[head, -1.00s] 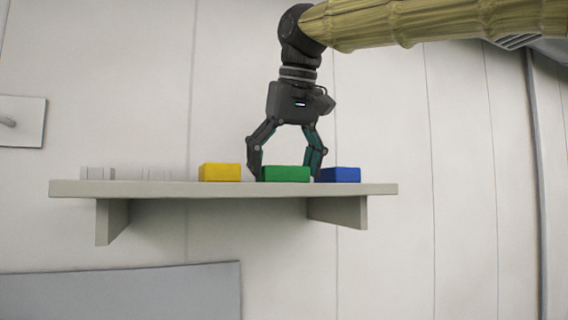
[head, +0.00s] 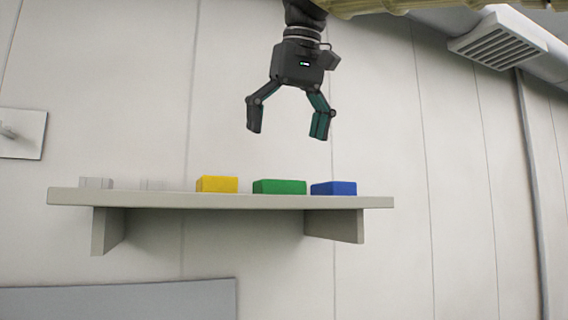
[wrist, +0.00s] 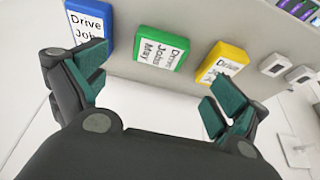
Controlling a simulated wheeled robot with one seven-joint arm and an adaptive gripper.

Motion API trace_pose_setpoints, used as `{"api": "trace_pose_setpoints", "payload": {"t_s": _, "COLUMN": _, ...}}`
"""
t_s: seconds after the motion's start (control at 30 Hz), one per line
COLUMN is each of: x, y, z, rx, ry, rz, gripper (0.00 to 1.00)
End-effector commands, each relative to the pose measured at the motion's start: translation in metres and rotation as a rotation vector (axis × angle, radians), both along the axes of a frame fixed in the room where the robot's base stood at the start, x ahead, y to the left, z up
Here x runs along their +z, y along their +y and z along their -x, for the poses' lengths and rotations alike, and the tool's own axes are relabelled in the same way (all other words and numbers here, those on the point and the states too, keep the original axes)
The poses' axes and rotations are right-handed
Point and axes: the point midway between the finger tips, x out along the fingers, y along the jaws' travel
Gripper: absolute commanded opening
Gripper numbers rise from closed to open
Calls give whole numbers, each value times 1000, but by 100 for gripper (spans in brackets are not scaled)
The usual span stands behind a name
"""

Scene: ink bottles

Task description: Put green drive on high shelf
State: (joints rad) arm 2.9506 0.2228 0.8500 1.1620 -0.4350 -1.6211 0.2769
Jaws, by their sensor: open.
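The green drive (head: 279,187) rests on the wall shelf (head: 220,200), between a yellow drive (head: 217,184) and a blue drive (head: 334,188). In the wrist view the green drive (wrist: 161,48) has a white label with writing and lies beyond my fingers. My gripper (head: 287,134) is open and empty, pointing down above the green drive with a clear gap. In the wrist view both fingers (wrist: 155,85) are spread wide, with nothing between them.
A grey panel (head: 120,300) is below the shelf. A vent (head: 497,38) is at the upper right. The space between my gripper and the shelf is free.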

Motion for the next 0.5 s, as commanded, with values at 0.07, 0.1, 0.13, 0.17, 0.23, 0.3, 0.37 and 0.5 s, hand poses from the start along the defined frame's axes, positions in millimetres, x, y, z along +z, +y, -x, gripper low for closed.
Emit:
{"api": "trace_pose_setpoints", "payload": {"t_s": 0.07, "x": 11, "y": -1, "z": 4, "rx": -1, "ry": -1, "rz": -2, "gripper": 97}}
{"api": "trace_pose_setpoints", "payload": {"t_s": 0.1, "x": 15, "y": -2, "z": 6, "rx": -1, "ry": -2, "rz": -1, "gripper": 97}}
{"api": "trace_pose_setpoints", "payload": {"t_s": 0.13, "x": 18, "y": -2, "z": 7, "rx": -1, "ry": -2, "rz": -1, "gripper": 97}}
{"api": "trace_pose_setpoints", "payload": {"t_s": 0.17, "x": 21, "y": -3, "z": 8, "rx": -1, "ry": -1, "rz": -1, "gripper": 97}}
{"api": "trace_pose_setpoints", "payload": {"t_s": 0.23, "x": 26, "y": -4, "z": 10, "rx": 0, "ry": -2, "rz": -1, "gripper": 97}}
{"api": "trace_pose_setpoints", "payload": {"t_s": 0.3, "x": 30, "y": -5, "z": 11, "rx": 0, "ry": -1, "rz": 0, "gripper": 97}}
{"api": "trace_pose_setpoints", "payload": {"t_s": 0.37, "x": 32, "y": -5, "z": 12, "rx": 0, "ry": 0, "rz": 0, "gripper": 97}}
{"api": "trace_pose_setpoints", "payload": {"t_s": 0.5, "x": 33, "y": -5, "z": 13, "rx": 0, "ry": 1, "rz": 0, "gripper": 97}}
